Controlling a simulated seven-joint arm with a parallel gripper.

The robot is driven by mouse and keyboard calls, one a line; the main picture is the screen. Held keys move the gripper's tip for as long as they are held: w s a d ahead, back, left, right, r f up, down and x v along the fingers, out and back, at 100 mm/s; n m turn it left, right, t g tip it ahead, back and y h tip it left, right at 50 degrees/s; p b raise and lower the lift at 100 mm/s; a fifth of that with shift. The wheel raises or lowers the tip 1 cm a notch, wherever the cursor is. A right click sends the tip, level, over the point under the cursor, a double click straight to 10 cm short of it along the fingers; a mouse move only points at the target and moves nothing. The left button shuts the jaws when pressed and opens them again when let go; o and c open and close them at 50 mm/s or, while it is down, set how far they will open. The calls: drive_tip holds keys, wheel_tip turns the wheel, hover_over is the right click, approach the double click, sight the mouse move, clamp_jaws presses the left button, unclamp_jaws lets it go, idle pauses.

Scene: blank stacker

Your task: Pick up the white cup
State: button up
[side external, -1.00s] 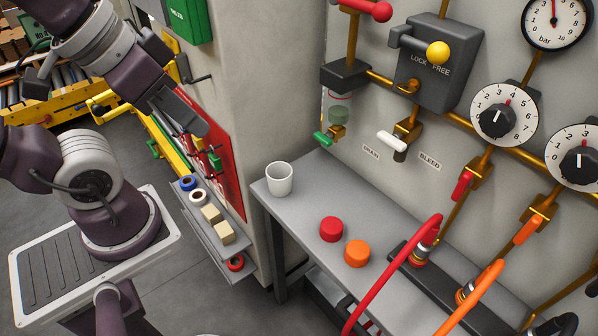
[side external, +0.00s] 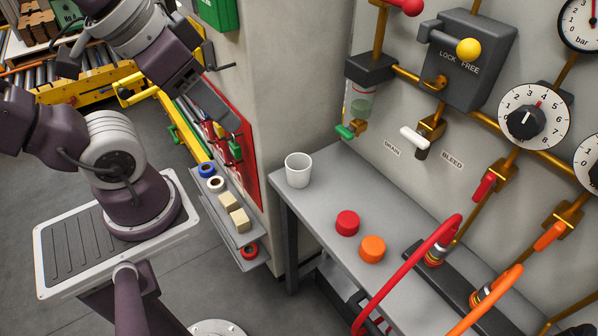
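The white cup (side external: 298,171) stands upright and looks empty on the left end of the grey bench (side external: 333,210). My gripper (side external: 226,118) is up and to the left of the cup, clear of it, in front of the red board beside the pillar. The fingers are dark and seen from the side, so whether they are apart or together does not show.
A red cap (side external: 347,223) and an orange cap (side external: 372,249) sit on the bench to the cup's right. Red (side external: 410,275) and orange (side external: 480,305) hoses rise nearby. Valves and dials line the wall behind. A small shelf (side external: 236,244) with tape rolls and blocks is left of the bench.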

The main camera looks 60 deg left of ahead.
drive_tip(key=o, duration=0.7)
drive_tip(key=m+g+y, duration=0.5)
drive_tip(key=m+y, duration=0.5)
drive_tip(key=m, duration=0.4)
approach(296, 165)
drive_tip(key=s+r, duration=0.6)
drive_tip(key=r, duration=0.1)
drive_tip(key=w+f+m+t+y, duration=0.1)
drive_tip(key=f+m, duration=0.1)
drive_tip(key=f, duration=0.1)
drive_tip(key=w+d+f+m+t+y, duration=0.1)
drive_tip(key=f+m+t, duration=0.1)
drive_tip(key=f+m, duration=0.1)
drive_tip(key=w+f+m+t, duration=0.1)
drive_tip(key=f+m, duration=0.2)
drive_tip(key=f, duration=0.1)
drive_tip(key=shift+d+f+t+y, duration=0.1)
drive_tip(key=shift+d+t+y, duration=0.05)
drive_tip(key=shift+t+y, duration=0.2)
drive_tip(key=shift+m, duration=0.3)
drive_tip(key=x, duration=0.7)
drive_tip(key=shift+a, duration=0.2)
drive_tip(key=shift+c, duration=0.4)
